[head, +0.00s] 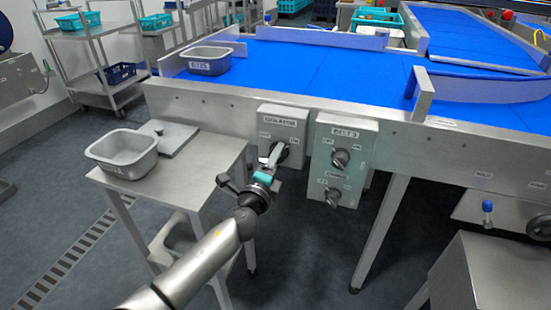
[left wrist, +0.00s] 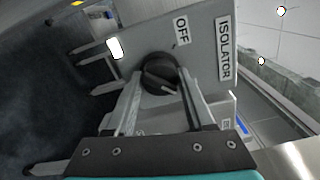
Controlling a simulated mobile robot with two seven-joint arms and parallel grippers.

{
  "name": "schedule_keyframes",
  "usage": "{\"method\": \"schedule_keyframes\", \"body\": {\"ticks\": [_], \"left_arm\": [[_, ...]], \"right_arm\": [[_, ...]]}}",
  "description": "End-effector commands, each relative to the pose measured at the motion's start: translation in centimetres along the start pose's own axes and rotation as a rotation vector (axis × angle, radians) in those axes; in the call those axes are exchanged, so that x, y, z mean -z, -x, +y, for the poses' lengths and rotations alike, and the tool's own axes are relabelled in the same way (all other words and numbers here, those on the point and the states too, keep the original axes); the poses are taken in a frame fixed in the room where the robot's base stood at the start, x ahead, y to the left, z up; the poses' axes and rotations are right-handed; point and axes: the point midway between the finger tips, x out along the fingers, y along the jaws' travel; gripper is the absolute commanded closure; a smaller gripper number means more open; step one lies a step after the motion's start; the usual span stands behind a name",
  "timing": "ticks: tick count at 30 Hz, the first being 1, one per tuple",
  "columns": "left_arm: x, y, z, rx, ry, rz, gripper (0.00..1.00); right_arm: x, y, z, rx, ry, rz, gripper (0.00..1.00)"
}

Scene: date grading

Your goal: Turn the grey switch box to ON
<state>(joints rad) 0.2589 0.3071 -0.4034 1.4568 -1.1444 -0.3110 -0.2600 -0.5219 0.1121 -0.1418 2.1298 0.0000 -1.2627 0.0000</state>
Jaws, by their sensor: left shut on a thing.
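The grey switch box (head: 297,120) hangs on the front rail of the conveyor, left of a second grey box. In the left wrist view its face (left wrist: 205,70) carries an ISOLATOR label and an OFF label. A round dark knob (left wrist: 160,72) sits on that face. My left gripper (head: 272,163) reaches the box from below. In the left wrist view its two fingers (left wrist: 160,98) stand either side of the knob and are shut on it. The knob's exact pointing is hard to tell. My right gripper is not in view.
A second grey box (head: 345,128) with two knobs hangs close on the right. A steel side table (head: 205,165) at left holds a grey tub (head: 122,160) and a flat plate (head: 168,136). The blue belt (head: 300,65) lies above.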

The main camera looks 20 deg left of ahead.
Motion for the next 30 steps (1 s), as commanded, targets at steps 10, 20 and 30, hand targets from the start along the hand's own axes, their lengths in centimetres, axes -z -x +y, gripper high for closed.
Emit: {"method": "schedule_keyframes", "body": {"ticks": [10,20,30], "left_arm": [[0.0,0.0,-0.1,0.002,-0.006,0.002,0.37],[0.0,0.0,0.0,0.001,-0.003,0.001,0.16],[0.0,1.7,0.0,-0.002,-0.003,0.002,0.16]], "right_arm": [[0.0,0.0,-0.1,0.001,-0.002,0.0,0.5],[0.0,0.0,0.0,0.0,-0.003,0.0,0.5],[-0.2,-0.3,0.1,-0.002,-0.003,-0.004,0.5]]}}
